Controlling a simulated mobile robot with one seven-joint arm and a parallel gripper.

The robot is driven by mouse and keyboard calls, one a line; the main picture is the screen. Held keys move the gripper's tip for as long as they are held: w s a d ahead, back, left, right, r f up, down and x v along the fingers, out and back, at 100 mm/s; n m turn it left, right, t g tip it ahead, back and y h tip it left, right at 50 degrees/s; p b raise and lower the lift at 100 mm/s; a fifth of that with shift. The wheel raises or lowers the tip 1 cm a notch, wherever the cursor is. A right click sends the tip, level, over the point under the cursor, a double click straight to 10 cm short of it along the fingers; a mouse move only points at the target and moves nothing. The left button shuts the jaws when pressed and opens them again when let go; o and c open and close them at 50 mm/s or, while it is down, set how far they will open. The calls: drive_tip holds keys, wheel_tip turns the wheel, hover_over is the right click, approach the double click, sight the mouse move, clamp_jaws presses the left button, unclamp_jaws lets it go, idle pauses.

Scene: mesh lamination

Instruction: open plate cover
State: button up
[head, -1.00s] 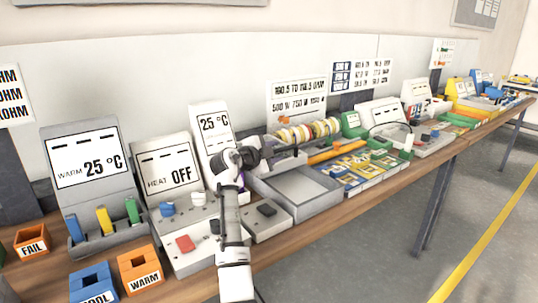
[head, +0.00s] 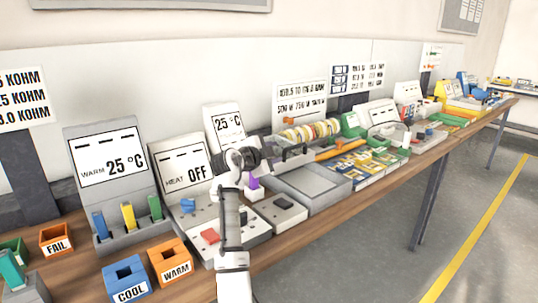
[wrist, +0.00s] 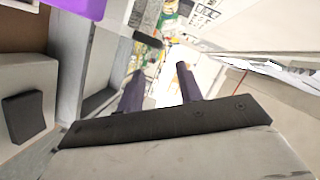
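My gripper (head: 280,153) is raised above the bench, in front of the middle 25 °C unit (head: 224,120). In the wrist view its two dark fingers (wrist: 160,88) stand apart with nothing seen between them. A purple piece (head: 252,183) shows just below the gripper, beside that unit. A purple surface also shows at the top left of the wrist view (wrist: 82,7), outside the fingers. I cannot tell for sure which part is the plate cover; my arm hides part of the unit's front.
A grey box with a black switch (head: 284,202) and a shallow grey tray (head: 322,201) lie right of my arm. The HEAT OFF unit (head: 187,165) stands left. Orange and blue bins (head: 170,262) sit near the front edge. Spools (head: 310,131) stand behind the tray.

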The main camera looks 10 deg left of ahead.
drive_tip(key=shift+s+a, duration=0.1)
drive_tip(key=shift+s, duration=0.25)
